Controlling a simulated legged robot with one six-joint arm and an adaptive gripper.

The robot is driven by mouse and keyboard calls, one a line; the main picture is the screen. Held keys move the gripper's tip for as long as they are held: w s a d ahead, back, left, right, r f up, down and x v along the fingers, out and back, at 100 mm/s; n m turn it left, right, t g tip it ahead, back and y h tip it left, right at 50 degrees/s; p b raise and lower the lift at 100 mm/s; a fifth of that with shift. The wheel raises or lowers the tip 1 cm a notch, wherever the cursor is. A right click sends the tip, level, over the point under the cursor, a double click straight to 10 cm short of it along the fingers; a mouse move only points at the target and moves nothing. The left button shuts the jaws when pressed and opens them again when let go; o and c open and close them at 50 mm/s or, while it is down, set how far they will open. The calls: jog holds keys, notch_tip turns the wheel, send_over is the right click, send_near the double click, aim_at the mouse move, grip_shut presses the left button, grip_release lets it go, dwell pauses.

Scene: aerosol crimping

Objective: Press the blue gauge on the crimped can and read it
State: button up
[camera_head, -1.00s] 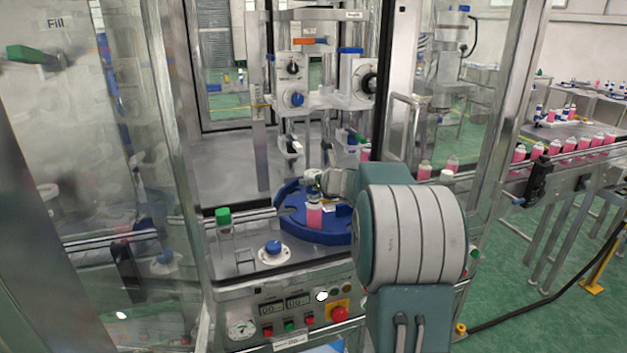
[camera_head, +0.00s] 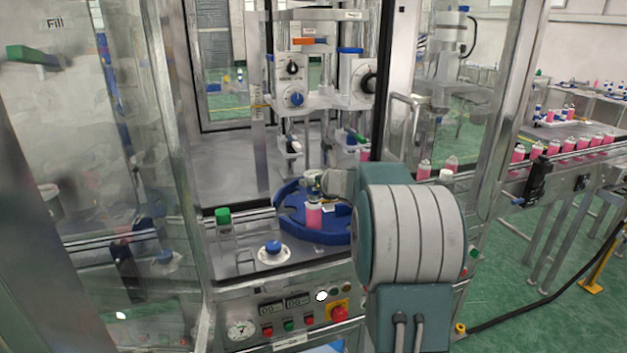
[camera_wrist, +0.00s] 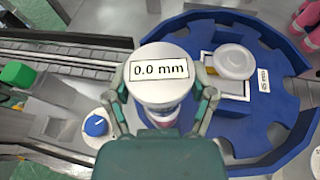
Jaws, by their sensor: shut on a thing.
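My gripper (camera_wrist: 165,95) is shut on the gauge (camera_wrist: 158,92), a round grey disc whose display reads "0.0 mm". The head view shows my gripper (camera_head: 314,183) just above a pink can (camera_head: 314,216) at the front of the blue turntable (camera_head: 290,227). In the wrist view, the pink can (camera_wrist: 158,117) is mostly hidden under the gauge. I cannot tell whether the gauge touches the can. The blue part of the gauge is barely visible.
A white round piece (camera_wrist: 235,61) lies by a label on the turntable. The machine's columns rise behind. A red emergency button (camera_head: 339,314) is on the front panel.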

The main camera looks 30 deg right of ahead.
aim_at(314, 174)
jog(key=shift+f, duration=0.9)
dwell(0.6)
jog(key=shift+r, duration=2.6)
jog(key=shift+s, duration=0.1)
jog(key=s, duration=1.7)
jog(key=shift+a, duration=0.35)
